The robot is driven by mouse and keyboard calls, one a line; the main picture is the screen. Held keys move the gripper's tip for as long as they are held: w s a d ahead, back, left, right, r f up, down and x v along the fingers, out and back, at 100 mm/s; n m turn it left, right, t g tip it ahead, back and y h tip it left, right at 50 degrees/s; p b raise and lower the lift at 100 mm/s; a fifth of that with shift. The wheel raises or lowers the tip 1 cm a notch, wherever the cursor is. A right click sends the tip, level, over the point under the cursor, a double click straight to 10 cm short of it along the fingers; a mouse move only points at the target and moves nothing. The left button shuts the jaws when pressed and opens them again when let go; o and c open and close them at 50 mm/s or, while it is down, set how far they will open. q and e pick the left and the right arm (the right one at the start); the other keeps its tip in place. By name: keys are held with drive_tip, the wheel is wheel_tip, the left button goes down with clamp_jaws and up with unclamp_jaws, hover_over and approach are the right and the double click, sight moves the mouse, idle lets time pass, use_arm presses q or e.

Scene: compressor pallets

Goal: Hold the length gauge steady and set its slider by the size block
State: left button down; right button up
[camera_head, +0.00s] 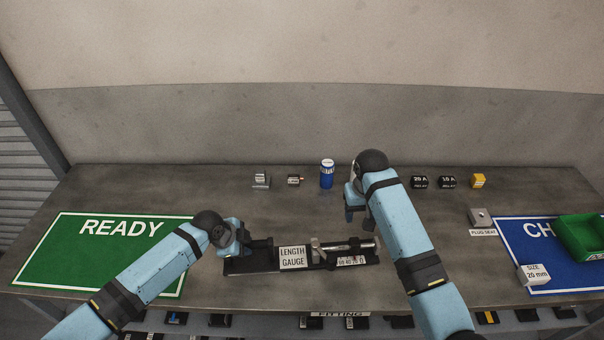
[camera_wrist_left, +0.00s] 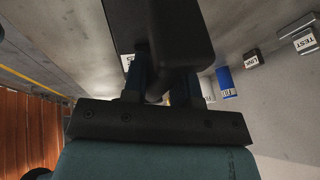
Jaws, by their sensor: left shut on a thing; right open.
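The length gauge (camera_head: 293,258) is a long black base with a white label, lying near the front middle of the table. Its metal slider (camera_head: 316,250) stands on the rail just right of the label, left of a number scale (camera_head: 351,261). My left gripper (camera_head: 248,247) is shut on the black left end of the gauge; in the left wrist view that dark part (camera_wrist_left: 178,35) lies between the fingers. My right gripper (camera_head: 354,205) is open and empty, above and behind the gauge's right part. The size block (camera_head: 535,275), white and marked 20 mm, sits at the right.
A green READY mat (camera_head: 75,260) lies left and a blue mat (camera_head: 520,240) right, with a green bin (camera_head: 583,236). A plug seat (camera_head: 481,218) stands nearby. A blue can (camera_head: 327,174) and several small parts line the back.

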use_arm(q)
drive_tip(key=shift+s+f, duration=0.3)
drive_tip(key=shift+f, duration=0.15)
drive_tip(key=c, duration=0.9)
unclamp_jaws()
drive_tip(key=shift+c, duration=0.2)
drive_tip(key=shift+o, duration=0.6)
drive_tip(key=shift+w+r, duration=0.1)
drive_tip(key=shift+w, duration=0.1)
drive_tip(key=shift+a+r, duration=0.15)
drive_tip(key=shift+r, duration=0.35)
drive_tip(key=v, duration=1.1)
drive_tip(key=shift+s, duration=0.1)
